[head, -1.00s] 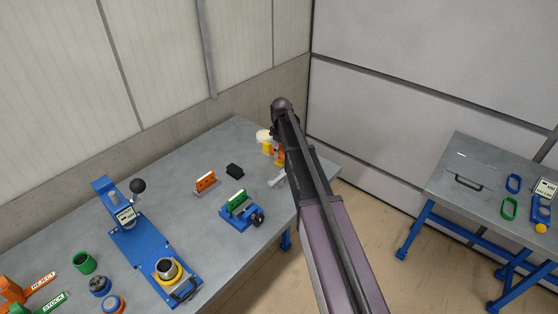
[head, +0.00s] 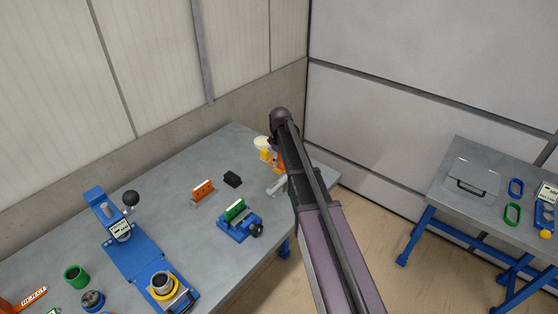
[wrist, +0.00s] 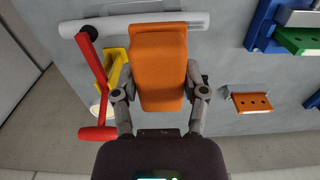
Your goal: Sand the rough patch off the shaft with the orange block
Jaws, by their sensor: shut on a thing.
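The orange block (wrist: 158,68) is gripped between the two fingers of my gripper (wrist: 158,92) in the wrist view. The pale shaft (wrist: 110,24) lies crosswise at the top of that view, and the block's far end overlaps it in the picture. I cannot tell whether they touch. A greyish, speckled stretch shows on the shaft near its right end, partly behind the block; I cannot tell if it is the rough patch. In the head view the shaft (head: 275,187) shows beside my arm, which hides most of the gripper. A bit of orange (head: 279,166) shows there.
A red T-shaped tool (wrist: 92,70) stands left of the block, near a yellow holder (wrist: 112,68). A second table (head: 450,205) stands at right.

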